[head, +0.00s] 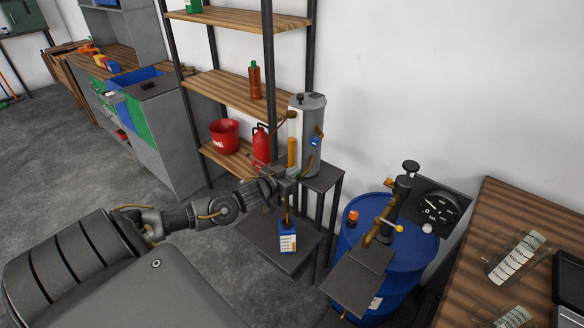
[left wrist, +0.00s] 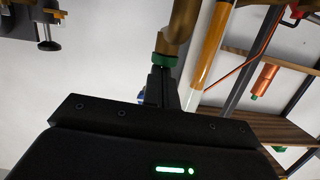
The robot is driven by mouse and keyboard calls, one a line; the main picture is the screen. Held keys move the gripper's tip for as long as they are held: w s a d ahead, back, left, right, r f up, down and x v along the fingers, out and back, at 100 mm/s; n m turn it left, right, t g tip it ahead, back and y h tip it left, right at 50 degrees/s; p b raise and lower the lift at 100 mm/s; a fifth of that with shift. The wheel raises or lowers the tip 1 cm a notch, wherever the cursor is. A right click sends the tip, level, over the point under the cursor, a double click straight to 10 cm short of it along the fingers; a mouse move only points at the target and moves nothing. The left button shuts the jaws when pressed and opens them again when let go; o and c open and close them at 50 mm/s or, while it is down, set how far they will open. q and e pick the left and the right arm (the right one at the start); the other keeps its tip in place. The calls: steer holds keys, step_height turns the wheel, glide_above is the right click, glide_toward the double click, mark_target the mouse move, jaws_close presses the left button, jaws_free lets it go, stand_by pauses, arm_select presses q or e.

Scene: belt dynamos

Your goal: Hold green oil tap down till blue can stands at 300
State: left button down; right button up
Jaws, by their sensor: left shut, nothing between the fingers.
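The blue can (head: 288,238) stands upright on a dark square plate (head: 262,238); its pale label has marks too small to read. A thin amber line runs down into the can's top, seemingly oil. Above it is the grey oil tank (head: 314,145) with an amber sight tube (head: 292,150). My left gripper (head: 296,173) is at the tank's lower front and hides the tap in the head view. In the left wrist view, the shut, empty fingers (left wrist: 163,85) reach the green tap part (left wrist: 165,60) below a brass pipe; contact is unclear. My right gripper is out of view.
A blue drum (head: 400,262) with a hand pump (head: 397,205) and a round gauge (head: 439,209) stands at right. A wooden bench (head: 470,270) with glass jars is at far right.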

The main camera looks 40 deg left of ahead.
arm_select(q)
steer(key=shift+r+p, duration=1.95)
steer(key=shift+p, duration=0.7)
steer(key=shift+s+f+b, duration=0.2)
steer(key=shift+s+b, duration=0.15)
steer(key=shift+s, duration=0.15)
steer(key=shift+s+f+b, duration=0.15)
steer(key=shift+s+b, duration=0.2)
steer(key=shift+s, duration=0.1)
steer(key=r+b+v, duration=0.1)
steer(key=v, duration=0.7)
steer(key=shift+r, duration=0.15)
